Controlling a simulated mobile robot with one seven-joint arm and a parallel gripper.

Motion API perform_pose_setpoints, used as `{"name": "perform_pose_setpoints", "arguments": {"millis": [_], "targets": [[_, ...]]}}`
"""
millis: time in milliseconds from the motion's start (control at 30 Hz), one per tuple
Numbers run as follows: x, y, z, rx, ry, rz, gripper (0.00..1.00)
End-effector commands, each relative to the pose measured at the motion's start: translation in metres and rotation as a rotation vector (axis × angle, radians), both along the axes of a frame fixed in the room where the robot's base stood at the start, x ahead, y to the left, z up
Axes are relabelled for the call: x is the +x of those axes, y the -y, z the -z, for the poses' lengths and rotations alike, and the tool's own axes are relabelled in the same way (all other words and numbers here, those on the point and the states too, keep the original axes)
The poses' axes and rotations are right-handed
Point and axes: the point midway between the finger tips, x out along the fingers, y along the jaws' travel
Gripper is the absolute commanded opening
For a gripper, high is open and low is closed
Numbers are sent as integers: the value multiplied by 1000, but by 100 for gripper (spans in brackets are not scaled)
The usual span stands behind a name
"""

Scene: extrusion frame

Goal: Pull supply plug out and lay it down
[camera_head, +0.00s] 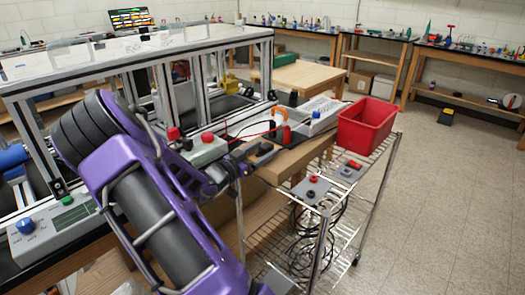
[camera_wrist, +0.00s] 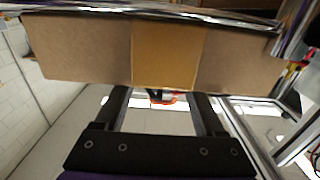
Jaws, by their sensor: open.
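My gripper (camera_head: 258,153) is over the wooden bench, left of the white supply box (camera_head: 322,117). In the wrist view its two dark fingers (camera_wrist: 161,95) stand apart with nothing held between them. A small black and orange-red object (camera_wrist: 162,97) shows beyond the fingers, partly hidden by the brown box edge. In the head view a black piece with an orange loop (camera_head: 281,118) stands beside the supply box, just beyond my gripper, with a red lead (camera_head: 250,137) running to its left. I cannot tell which piece is the supply plug.
A brown cardboard box (camera_wrist: 75,50) with tape fills the upper wrist view, close to the fingers. A red bin (camera_head: 365,125) and grey pads with red and black parts (camera_head: 312,190) sit on a wire cart. The aluminium frame (camera_head: 130,50) stands left.

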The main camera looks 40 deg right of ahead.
Motion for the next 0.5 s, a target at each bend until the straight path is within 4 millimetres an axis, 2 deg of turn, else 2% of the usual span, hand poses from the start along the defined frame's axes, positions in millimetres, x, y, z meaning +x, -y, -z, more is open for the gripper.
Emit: {"name": "perform_pose_setpoints", "arguments": {"millis": [167,500], "targets": [[-1,-24,-1,2,1,-4,72],[-8,-107,-1,2,0,-5,72]]}}
